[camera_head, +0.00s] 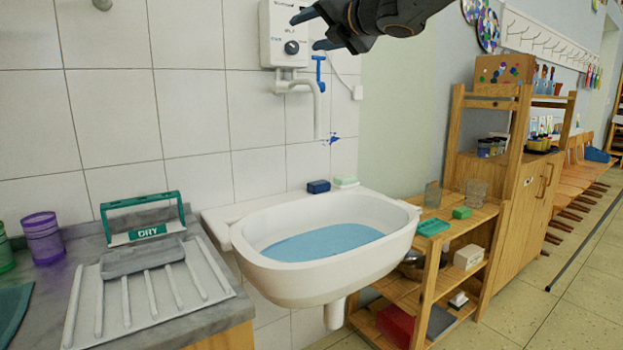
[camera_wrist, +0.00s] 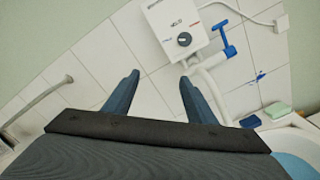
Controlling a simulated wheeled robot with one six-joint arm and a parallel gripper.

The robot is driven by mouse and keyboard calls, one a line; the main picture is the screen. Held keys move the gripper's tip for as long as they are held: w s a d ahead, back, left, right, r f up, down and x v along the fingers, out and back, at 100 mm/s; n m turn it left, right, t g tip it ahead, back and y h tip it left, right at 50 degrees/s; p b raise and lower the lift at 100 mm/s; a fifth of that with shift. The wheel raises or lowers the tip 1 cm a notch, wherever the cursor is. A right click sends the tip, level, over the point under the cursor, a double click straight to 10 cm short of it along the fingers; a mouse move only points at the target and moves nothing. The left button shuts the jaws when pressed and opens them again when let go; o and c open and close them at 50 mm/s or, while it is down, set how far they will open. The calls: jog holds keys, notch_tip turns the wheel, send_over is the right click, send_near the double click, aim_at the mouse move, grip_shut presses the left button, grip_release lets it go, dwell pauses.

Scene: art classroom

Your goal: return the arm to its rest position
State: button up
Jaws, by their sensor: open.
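My gripper (camera_head: 318,30) is at the top of the head view, in front of the white water heater (camera_head: 283,35) on the tiled wall. Its two blue fingers are apart, with nothing between them. In the wrist view my gripper (camera_wrist: 157,80) also shows open and empty, with the water heater (camera_wrist: 178,28) beyond the fingertips. I cannot tell how far the fingers are from the heater.
A white sink (camera_head: 390,250) holding blue water is below. A blue sponge (camera_head: 318,187) and a pale green-topped one (camera_head: 345,182) sit on its back rim. A drying rack (camera_head: 85,305) with a green DRY caddy (camera_head: 150,236) is at left. Wooden shelves (camera_head: 490,210) stand at right.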

jog(key=s+d+f+m+g+h, duration=0.2)
jog(key=s+d+f+m+h, duration=0.15)
jog(key=f+m, duration=0.6)
jog(key=s+d+f+m+g+h, duration=0.25)
jog(key=s+d+f+m, duration=0.3)
jog(key=f, duration=0.75)
jog(key=s+d+f+m+g+h, duration=0.2)
jog(key=s+d+f+m+h, duration=0.15)
jog(key=f+m, duration=0.65)
jog(key=s+f+m+g, duration=0.3)
jog(key=s+f, duration=0.3)
jog(key=s, duration=0.3)
jog(key=s+a+f+m+g, duration=0.1)
jog(key=s+f+m+g, duration=0.15)
jog(key=s+f, duration=0.45)
jog(key=s+f+m+g, duration=0.2)
jog(key=s+f+g, duration=0.15)
jog(key=s, duration=0.75)
jog(key=d+r+m+p, duration=0.2)
jog(key=d+r+p, duration=0.4)
jog(key=p, duration=0.8)
jog(key=shift+w+d+r+p, duration=0.3)
jog(key=shift+d+r+p, duration=0.1)
jog(key=shift+d, duration=0.45)
